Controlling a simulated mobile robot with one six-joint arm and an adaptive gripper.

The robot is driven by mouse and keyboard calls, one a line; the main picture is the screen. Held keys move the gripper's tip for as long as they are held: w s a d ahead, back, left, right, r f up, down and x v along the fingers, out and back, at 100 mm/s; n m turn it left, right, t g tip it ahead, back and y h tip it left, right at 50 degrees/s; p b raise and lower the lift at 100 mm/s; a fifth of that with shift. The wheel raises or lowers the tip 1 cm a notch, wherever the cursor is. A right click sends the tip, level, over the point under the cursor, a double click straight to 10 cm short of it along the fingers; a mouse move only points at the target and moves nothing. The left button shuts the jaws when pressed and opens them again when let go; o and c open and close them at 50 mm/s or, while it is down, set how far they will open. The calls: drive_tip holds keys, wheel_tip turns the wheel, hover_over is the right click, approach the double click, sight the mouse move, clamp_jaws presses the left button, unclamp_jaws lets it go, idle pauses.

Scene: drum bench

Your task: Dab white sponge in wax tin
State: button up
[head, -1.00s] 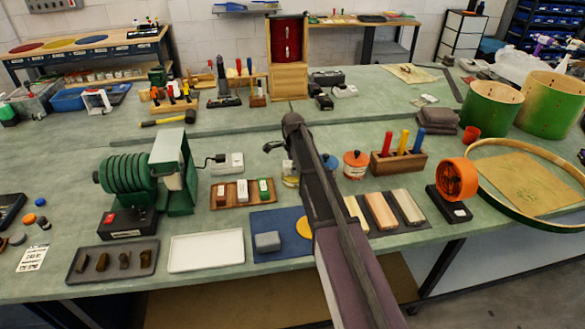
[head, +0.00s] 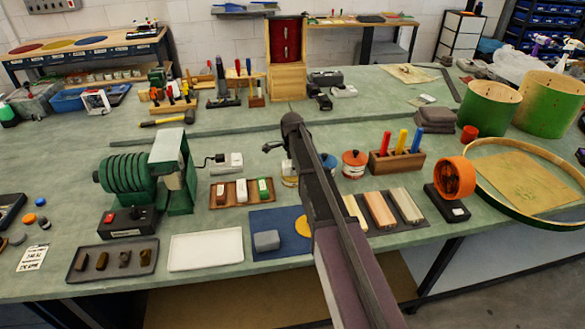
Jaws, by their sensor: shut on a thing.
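My arm rises from the bottom edge to a dark joint near the middle of the head view. My gripper is hidden behind it, so its jaws and anything in them do not show. A small tin (head: 289,175) with a yellowish look stands just left of the arm, partly covered by it; I cannot tell if it is the wax tin. Right of the arm stand a blue-lidded tin (head: 329,164) and an orange-lidded tin (head: 354,164). I cannot make out a white sponge. A grey block (head: 266,241) lies on a blue mat (head: 268,217) beside a yellow disc (head: 303,226).
A green machine (head: 172,170) with a crank stands left. A wooden tray (head: 241,203) holds 3 coloured blocks. A white tray (head: 206,250) and a dark tray (head: 112,268) lie in front. An orange ring stand (head: 456,178) and wooden hoop (head: 500,205) are right.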

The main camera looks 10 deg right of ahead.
drive_tip(key=shift+w, duration=0.4)
drive_tip(key=shift+w+r, duration=0.1)
drive_tip(key=shift+r, duration=0.05)
drive_tip(key=shift+r+p, duration=3.55)
drive_tip(key=shift+p, duration=0.15)
drive_tip(key=shift+s, duration=0.2)
drive_tip(key=shift+s, duration=0.45)
drive_tip(key=shift+f, duration=0.2)
drive_tip(key=shift+w+f+b, duration=0.2)
drive_tip(key=shift+f+b, duration=0.75)
drive_tip(key=shift+b, duration=0.05)
drive_tip(key=shift+w+f+b, duration=0.25)
drive_tip(key=shift+f+b, duration=0.7)
drive_tip(key=shift+b, duration=0.1)
drive_tip(key=shift+w+f+b, duration=0.2)
drive_tip(key=shift+f+b, duration=0.75)
drive_tip(key=shift+b, duration=0.05)
drive_tip(key=shift+a, duration=0.1)
